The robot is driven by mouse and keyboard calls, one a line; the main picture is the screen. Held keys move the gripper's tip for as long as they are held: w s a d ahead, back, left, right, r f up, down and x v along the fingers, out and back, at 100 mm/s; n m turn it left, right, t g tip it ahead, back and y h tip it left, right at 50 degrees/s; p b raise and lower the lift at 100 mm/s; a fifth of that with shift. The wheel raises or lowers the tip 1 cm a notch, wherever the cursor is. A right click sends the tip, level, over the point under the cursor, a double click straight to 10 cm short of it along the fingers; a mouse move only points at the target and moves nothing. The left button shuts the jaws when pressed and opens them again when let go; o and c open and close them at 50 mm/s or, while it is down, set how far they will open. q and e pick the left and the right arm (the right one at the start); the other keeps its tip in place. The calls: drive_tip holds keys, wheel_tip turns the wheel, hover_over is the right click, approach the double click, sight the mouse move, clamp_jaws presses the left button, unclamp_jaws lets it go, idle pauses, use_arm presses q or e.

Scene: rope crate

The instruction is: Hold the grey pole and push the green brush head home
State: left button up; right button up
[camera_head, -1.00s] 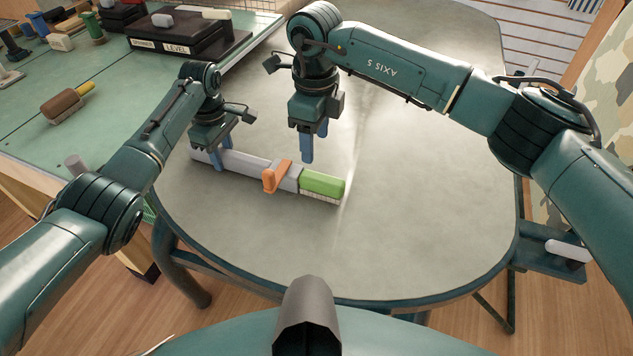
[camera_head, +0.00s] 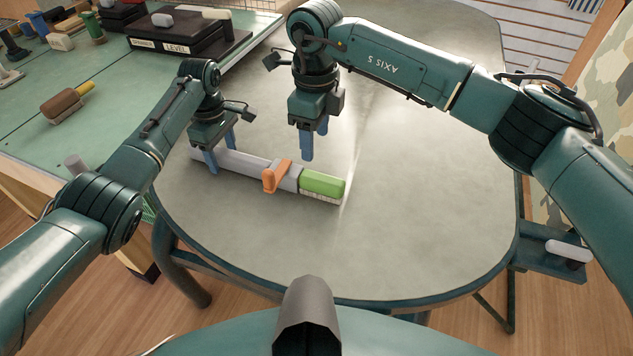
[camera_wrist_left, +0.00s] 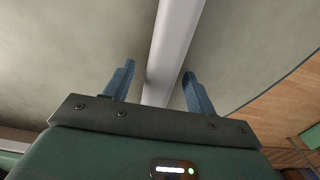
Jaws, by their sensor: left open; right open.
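The grey pole (camera_head: 243,164) lies on the grey table, running from upper left to lower right. An orange piece (camera_head: 272,177) sits across it near its right end. The green brush head (camera_head: 322,183), bristles down, lies at that end against the grey part. My left gripper (camera_head: 222,158) is open, its blue fingers astride the pole near its left end; in the left wrist view the pole (camera_wrist_left: 176,40) runs between the two spread fingers (camera_wrist_left: 157,85). My right gripper (camera_head: 314,142) is open and empty, above the table behind the brush head.
The rounded table (camera_head: 420,200) is clear to the right and in front. A green workbench (camera_head: 40,130) at the left holds a brown brush (camera_head: 66,105) and a black case labelled LEVEL (camera_head: 190,38).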

use_arm(q)
wheel_tip(320, 180, up, 12)
drive_tip(key=shift+f, duration=0.25)
drive_tip(key=shift+s+f, duration=0.1)
idle(0.5)
